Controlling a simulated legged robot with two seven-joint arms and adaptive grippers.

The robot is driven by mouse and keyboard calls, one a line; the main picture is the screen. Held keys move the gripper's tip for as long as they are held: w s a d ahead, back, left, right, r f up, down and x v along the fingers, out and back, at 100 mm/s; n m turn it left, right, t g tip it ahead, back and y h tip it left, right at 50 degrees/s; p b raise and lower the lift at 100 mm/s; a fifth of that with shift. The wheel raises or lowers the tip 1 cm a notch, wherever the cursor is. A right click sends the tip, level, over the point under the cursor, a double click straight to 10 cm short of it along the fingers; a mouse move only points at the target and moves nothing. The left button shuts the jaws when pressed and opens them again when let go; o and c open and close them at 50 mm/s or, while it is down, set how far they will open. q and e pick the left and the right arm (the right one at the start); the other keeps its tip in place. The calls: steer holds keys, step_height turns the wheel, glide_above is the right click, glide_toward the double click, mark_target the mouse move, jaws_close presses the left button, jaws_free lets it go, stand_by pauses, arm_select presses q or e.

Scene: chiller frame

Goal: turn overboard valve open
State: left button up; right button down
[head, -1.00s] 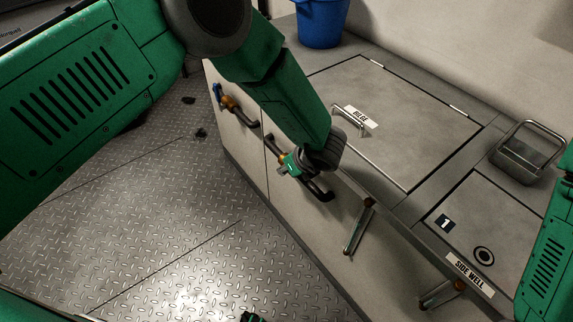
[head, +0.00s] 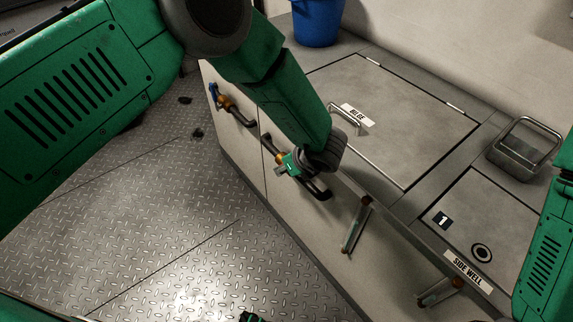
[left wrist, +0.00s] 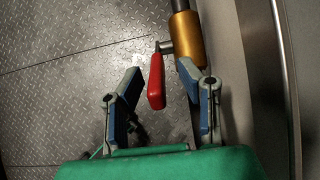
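A valve with a red lever handle (left wrist: 157,82) and a brass body (left wrist: 187,40) shows in the left wrist view, on a dark pipe along the cabinet side.
A second valve with a blue handle (head: 214,92) is farther along the cabinet front. Metal bars (head: 357,224) stick out nearer me. The cabinet top has a bilge hatch (head: 400,125), a side well lid (head: 490,215) and a blue bucket (head: 317,22). The plate floor (head: 160,220) is open.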

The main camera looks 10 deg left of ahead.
arm_select(q)
steer(key=v, duration=1.1)
steer(key=shift+d+r, duration=0.2)
steer(key=shift+r, duration=0.05)
steer(key=shift+c, duration=0.5)
